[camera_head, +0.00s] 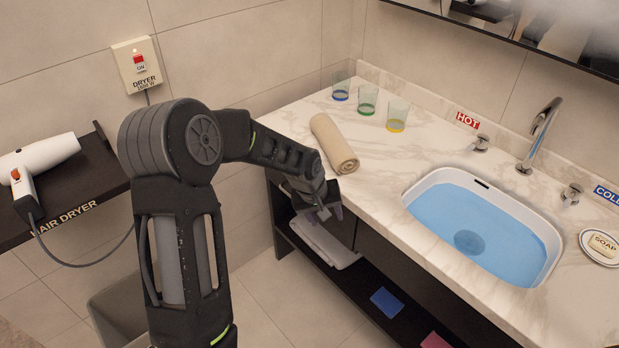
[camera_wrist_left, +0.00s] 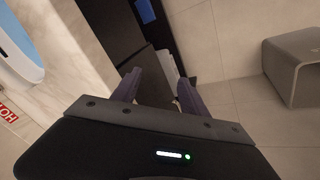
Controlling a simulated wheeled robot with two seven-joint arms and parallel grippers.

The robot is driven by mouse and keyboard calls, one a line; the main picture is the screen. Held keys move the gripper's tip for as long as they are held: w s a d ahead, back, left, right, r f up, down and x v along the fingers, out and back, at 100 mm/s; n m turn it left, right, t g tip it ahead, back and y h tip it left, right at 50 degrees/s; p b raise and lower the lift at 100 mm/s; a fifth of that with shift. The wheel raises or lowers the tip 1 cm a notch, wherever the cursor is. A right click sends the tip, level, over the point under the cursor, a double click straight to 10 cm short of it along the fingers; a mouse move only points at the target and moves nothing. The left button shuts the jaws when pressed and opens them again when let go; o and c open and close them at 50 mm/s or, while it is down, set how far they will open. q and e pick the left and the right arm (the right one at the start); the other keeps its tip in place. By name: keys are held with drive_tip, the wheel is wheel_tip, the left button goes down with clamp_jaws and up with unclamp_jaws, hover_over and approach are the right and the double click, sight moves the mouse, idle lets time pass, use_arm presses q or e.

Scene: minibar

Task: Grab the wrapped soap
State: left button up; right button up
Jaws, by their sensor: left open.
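A pale soap bar (camera_head: 603,244) sits on a round white dish (camera_head: 588,237) marked SOAP, on the counter at the far right of the head view. I cannot tell whether it is wrapped. A small blue packet (camera_head: 387,302) and a pink one (camera_head: 435,341) lie on the low shelf; I cannot tell what they are. My left gripper (camera_head: 326,213) is open and empty at the counter's left front edge, far from the soap dish. In the left wrist view its two fingers (camera_wrist_left: 157,90) are spread, pointing toward the shelf area. My right gripper is not in view.
A folded white towel (camera_head: 322,242) lies on the low shelf (camera_head: 362,285) near the left gripper. The water-filled sink (camera_head: 412,197) lies between gripper and soap dish.

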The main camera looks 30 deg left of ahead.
use_arm(q)
drive_tip(key=s+d+f+m+g+h, duration=0.2)
drive_tip(key=s+d+f, duration=1.05)
drive_tip(key=f, duration=0.35)
drive_tip(key=s+d+f+m+g+h, duration=0.1)
drive_tip(key=s+d+f+m, duration=0.2)
drive_tip(key=s+d, duration=0.8)
drive_tip(key=s, duration=0.3)
drive_tip(key=shift+s+d+f+m, duration=0.25)
drive_tip(key=shift+d+f+m, duration=0.05)
drive_tip(key=shift+f+m, duration=0.1)
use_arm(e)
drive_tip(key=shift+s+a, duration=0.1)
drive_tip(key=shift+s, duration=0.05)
use_arm(q)
drive_tip(key=shift+c, duration=0.5)
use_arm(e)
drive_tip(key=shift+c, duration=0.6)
